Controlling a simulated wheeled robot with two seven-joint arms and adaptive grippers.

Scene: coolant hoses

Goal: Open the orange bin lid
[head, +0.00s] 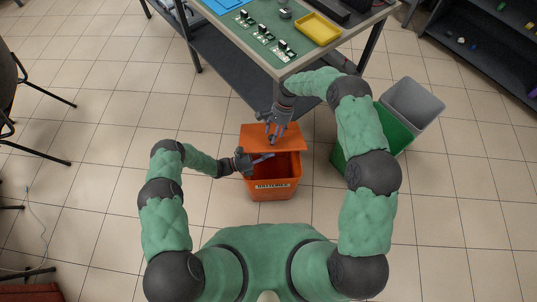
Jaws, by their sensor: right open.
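The orange bin (272,193) stands on the floor at the centre of the head view, with a white label on its front. Its orange lid (294,139) is at the far side, and the dark inside of the bin shows in front of it, so the lid is at least partly open. My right gripper (275,136) is open, pointing down over the lid; whether it touches the lid I cannot tell. My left gripper (262,165) is at the left rim, reaching over the opening. Its fingers are too small to judge.
A table (283,68) with circuit boards (263,36) and a yellow tray (317,29) stands behind the bin. A green bin (391,137) and a grey bin (414,101) stand to the right. Chairs are at far left. Floor left of the orange bin is clear.

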